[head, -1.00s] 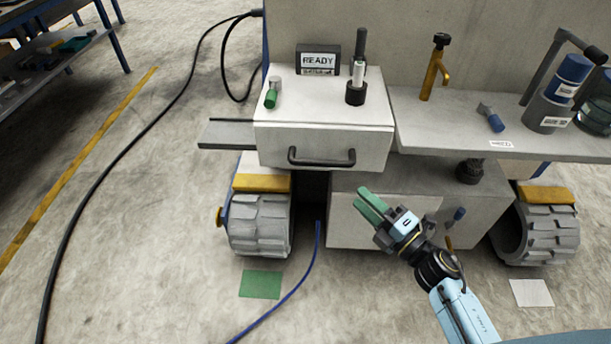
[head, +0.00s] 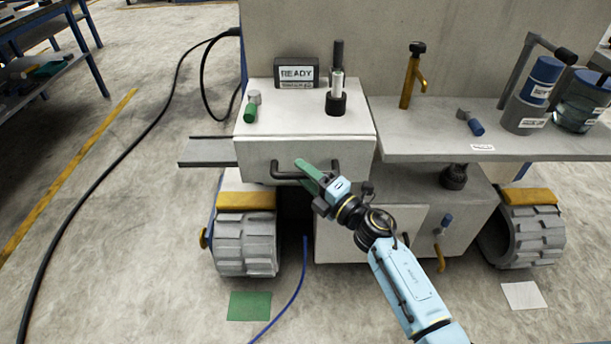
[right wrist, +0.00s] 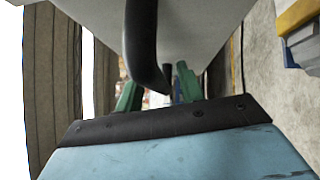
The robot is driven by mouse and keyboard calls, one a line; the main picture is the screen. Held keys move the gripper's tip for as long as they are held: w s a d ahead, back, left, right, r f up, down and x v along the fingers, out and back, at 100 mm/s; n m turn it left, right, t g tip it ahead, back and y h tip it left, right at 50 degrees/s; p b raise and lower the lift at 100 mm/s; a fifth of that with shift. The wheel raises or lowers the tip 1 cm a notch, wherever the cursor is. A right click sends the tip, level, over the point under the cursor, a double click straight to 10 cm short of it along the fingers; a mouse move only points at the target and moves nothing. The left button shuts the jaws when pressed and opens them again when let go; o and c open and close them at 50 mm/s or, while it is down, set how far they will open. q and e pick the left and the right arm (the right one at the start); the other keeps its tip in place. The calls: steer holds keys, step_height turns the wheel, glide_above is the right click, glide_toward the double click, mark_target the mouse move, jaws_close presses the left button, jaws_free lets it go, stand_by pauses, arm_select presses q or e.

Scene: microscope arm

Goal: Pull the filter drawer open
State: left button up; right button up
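The filter drawer (head: 256,155) is a pale box front below a white top on the machine, and I see no gap showing it pulled out. Its dark bar handle (head: 284,177) runs across the front. My right gripper (head: 308,172) is at the handle, its green fingers overlapping the bar in the head view. In the right wrist view, the handle (right wrist: 145,45) passes between the two separated green fingers (right wrist: 158,90). The right gripper looks open around the bar, not closed on it. My left gripper is not in view.
A READY sign (head: 296,73), a green-handled piece (head: 251,108) and a dark post (head: 337,95) stand on the top. A grey shelf (head: 420,140) with bottles juts out at right. Wheels (head: 246,245) flank the base. Floor in front is mostly clear.

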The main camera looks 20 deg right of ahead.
jaws_close()
stand_by(0.3)
